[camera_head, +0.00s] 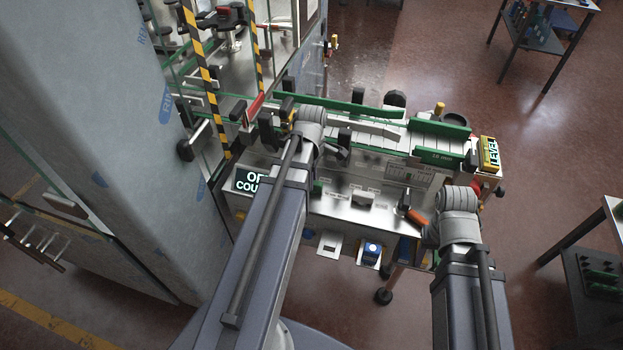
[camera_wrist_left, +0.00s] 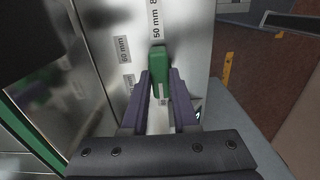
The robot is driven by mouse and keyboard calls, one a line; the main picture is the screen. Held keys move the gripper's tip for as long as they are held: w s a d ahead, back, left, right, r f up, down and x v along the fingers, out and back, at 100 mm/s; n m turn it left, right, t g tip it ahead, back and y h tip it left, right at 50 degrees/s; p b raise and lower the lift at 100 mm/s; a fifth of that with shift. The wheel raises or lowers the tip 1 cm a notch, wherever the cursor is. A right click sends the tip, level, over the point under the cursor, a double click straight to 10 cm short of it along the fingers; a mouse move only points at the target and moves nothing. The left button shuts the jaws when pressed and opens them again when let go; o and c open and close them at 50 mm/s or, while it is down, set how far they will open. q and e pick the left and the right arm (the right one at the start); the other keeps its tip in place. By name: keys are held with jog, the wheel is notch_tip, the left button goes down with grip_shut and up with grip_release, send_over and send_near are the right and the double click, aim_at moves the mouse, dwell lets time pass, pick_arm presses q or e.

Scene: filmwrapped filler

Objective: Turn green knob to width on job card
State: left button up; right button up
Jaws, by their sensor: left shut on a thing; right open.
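The green knob (camera_wrist_left: 158,72) sits on a bright metal plate in the left wrist view. My left gripper (camera_wrist_left: 160,98) is shut on it, with one purple finger on each side. A 50 mm label (camera_wrist_left: 155,20) is just above the knob and a 60 mm label (camera_wrist_left: 122,50) is to its left. In the head view my left arm covers much of the machine panel. A green plate reading 38 mm (camera_head: 437,156) stands on the machine. My right gripper (camera_head: 431,236) is open in front of the panel's right side, its fingers hard to make out.
A lit sign (camera_head: 252,181) stands left of my left arm, and a yellow LEVEL box (camera_head: 490,154) at the machine's right end. An orange-handled lever (camera_head: 414,215) is beside my right wrist. A tall grey cabinet (camera_head: 90,130) closes off the left.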

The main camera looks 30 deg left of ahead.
pick_arm(q)
grip_shut()
